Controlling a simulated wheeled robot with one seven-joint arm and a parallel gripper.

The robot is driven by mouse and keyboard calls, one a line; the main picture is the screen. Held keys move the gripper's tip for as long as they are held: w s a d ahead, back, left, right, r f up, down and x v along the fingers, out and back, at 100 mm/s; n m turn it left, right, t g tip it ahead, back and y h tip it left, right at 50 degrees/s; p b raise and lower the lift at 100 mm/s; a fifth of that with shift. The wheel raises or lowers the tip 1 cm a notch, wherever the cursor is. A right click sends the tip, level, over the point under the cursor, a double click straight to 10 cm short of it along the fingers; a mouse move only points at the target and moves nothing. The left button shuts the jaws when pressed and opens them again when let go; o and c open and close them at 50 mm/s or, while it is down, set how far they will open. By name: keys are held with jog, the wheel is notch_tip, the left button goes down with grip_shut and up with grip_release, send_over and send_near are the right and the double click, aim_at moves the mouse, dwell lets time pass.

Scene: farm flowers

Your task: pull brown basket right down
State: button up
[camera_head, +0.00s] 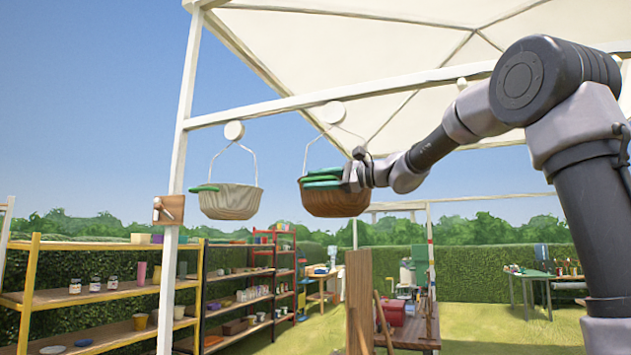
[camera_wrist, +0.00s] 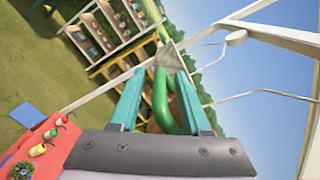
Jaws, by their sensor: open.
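The brown basket (camera_head: 335,204) hangs on the right from a wire under the white canopy frame in the head view. A green handle (camera_wrist: 161,98) sticks out from it and lies between my two teal fingers in the wrist view. My gripper (camera_head: 312,181) is open at the basket's rim, with the fingers on either side of the handle; I cannot tell whether they touch it. The brown basket shows only partly behind the handle and right finger in the wrist view. A pale basket (camera_head: 229,202) with its own green handle (camera_head: 204,188) hangs to the left.
A white post (camera_head: 178,130) and crossbeam (camera_head: 400,90) frame the baskets. Shelves (camera_head: 100,295) with jars and pots stand below at left. Open air surrounds the baskets.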

jog(key=shift+a, duration=0.15)
grip_shut()
dwell(1.4)
